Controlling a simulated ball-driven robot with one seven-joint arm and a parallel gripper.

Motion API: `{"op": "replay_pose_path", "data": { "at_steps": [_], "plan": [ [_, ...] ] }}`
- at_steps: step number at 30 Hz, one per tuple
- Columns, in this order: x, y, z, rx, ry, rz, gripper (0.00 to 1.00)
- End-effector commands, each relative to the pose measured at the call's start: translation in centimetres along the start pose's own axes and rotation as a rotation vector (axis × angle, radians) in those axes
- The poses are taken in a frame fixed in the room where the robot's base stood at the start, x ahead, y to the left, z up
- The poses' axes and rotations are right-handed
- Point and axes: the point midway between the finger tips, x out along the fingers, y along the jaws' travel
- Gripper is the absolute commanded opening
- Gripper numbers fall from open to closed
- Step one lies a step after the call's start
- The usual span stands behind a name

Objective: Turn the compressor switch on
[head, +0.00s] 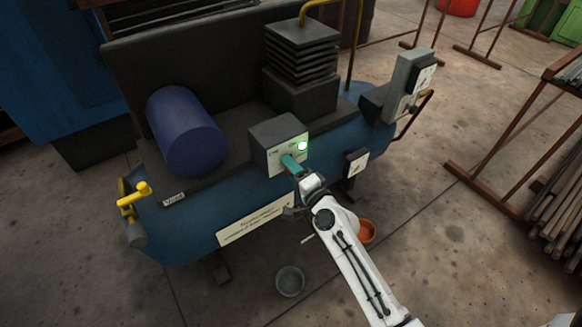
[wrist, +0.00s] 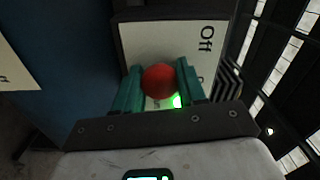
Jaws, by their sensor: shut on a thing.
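The compressor (head: 200,232) is a blue tank with a dark top deck. A dark switch box (head: 262,132) with a pale front panel sits on it, and a green lamp (head: 302,146) glows at the panel's right side. In the wrist view the switch's red ball knob (wrist: 160,80) stands before the panel (wrist: 150,45), which reads "Off"; a second label is mostly hidden. My gripper (head: 289,160) is at the panel front, its teal fingers shut on the red knob from both sides. Green light shows behind the knob. The knob is hidden in the head view.
A blue cylinder (head: 186,130) and a finned black block (head: 302,60) stand on the deck. A grey box (head: 408,82) is at the right end, a yellow-handled valve (head: 133,196) at the left. A grey bucket (head: 290,281) and an orange pot (head: 366,231) are on the floor.

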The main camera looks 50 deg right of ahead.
Motion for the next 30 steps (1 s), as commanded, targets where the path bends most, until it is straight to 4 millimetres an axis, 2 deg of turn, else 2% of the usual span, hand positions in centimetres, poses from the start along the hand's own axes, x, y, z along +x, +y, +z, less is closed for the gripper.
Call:
{"op": "replay_pose_path", "data": {
  "at_steps": [11, 27, 28, 30],
  "plan": [
    [-0.06, 0.12, -0.03, 0.152, 0.0, 0.003, 0.1],
    [-0.07, 0.18, -0.04, 0.172, 0.001, 0.003, 0.1],
    [-0.07, 0.18, -0.04, 0.172, 0.001, 0.003, 0.43],
    [-0.06, 0.15, -0.04, 0.172, 0.001, 0.003, 0.5]
  ]
}}
